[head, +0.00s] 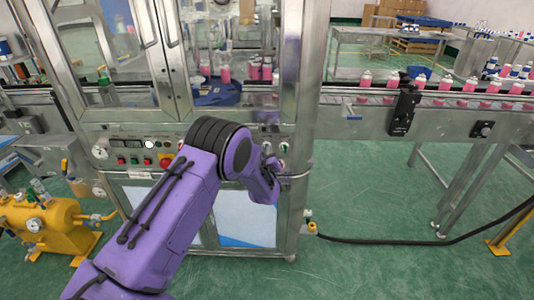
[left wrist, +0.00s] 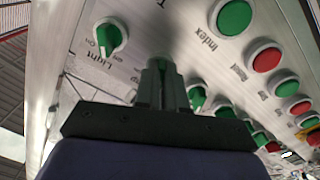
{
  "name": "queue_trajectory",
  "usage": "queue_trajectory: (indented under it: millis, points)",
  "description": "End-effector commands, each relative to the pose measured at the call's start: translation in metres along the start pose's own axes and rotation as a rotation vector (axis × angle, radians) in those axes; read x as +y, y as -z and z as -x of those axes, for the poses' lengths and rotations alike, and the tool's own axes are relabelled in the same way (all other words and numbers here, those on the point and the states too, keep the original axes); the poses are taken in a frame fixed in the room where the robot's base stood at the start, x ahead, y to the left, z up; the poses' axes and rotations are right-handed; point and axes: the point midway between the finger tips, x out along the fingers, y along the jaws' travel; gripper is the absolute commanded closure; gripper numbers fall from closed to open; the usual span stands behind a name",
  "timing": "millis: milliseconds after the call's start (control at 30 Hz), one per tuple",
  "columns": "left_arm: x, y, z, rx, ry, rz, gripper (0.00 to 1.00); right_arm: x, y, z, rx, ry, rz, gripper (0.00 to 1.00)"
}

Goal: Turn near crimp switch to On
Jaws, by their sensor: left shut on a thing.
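The purple left arm reaches across the front of the machine in the head view, and its gripper end (head: 272,165) is at the right part of the control panel. In the left wrist view my left gripper (left wrist: 162,72) is shut on a green rotary switch knob (left wrist: 172,74), mostly hidden between the fingers. I cannot read a crimp label there. Another green knob (left wrist: 110,36) marked Light, with an On label, stands to the left of the fingers. A further green knob (left wrist: 197,96) is just right of them. My right gripper is not in view.
Green and red buttons, including the green Index button (left wrist: 234,17), fill the panel's right side in the wrist view. A red emergency stop (head: 166,160) is on the panel's left part. A conveyor (head: 345,118) carries pink cans on the right. A yellow tank (head: 40,222) stands low left.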

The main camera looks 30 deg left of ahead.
Motion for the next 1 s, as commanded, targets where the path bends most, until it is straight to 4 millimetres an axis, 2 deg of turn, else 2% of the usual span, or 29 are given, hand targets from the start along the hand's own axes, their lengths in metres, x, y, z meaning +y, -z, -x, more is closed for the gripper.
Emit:
queue_trajectory:
  millis: [1000]
  points:
    - [0.0, -0.001, 0.0, 0.0, -0.004, -0.837, 1.0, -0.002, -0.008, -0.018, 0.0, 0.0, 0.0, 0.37]
